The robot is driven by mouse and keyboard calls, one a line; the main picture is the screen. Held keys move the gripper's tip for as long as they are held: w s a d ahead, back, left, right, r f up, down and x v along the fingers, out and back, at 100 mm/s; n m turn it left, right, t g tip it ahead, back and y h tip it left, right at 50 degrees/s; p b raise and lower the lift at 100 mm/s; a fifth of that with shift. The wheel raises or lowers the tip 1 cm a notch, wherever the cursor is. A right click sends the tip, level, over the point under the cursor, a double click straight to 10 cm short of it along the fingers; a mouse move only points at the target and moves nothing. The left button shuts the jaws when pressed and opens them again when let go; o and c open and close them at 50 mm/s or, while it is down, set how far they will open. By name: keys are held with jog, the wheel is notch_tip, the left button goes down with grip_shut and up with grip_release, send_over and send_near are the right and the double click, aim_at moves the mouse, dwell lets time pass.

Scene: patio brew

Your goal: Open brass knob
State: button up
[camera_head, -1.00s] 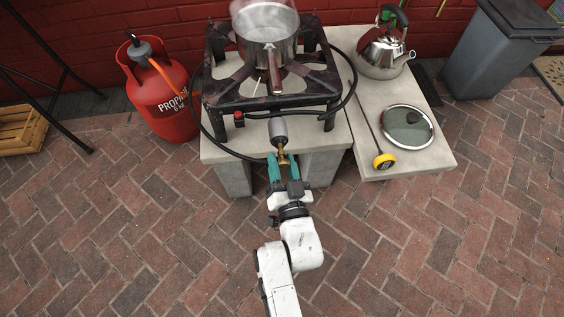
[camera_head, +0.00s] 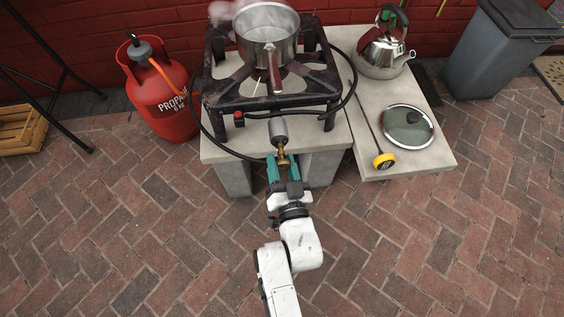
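The brass knob (camera_head: 283,161) sits at the front end of a grey cylindrical fitting (camera_head: 278,130) at the front of the burner stand. My gripper (camera_head: 282,168) reaches up to it from below in the picture, with its teal fingers on either side of the knob. The fingers look close against the brass, but the contact itself is too small to see clearly. The burner stand (camera_head: 222,97) is a dark, worn metal frame. A steel pot (camera_head: 268,52) with steaming water stands on it, its handle pointing towards me.
A red propane cylinder (camera_head: 165,105) stands left, its black hose looping past the stand. A kettle (camera_head: 382,56), a glass lid (camera_head: 407,129) and a yellow dial thermometer (camera_head: 384,161) rest on the right slab (camera_head: 430,160). The brick floor in front is clear.

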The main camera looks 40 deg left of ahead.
jog(key=o, duration=0.4)
jog(key=shift+c, duration=0.2)
jog(key=shift+s+d, duration=0.35)
jog(key=shift+d, duration=0.2)
jog(key=p+v, duration=0.2)
jog(key=v, duration=0.7)
jog(key=shift+s, duration=0.2)
jog(key=shift+d, duration=0.15)
jog(key=shift+c, duration=0.2)
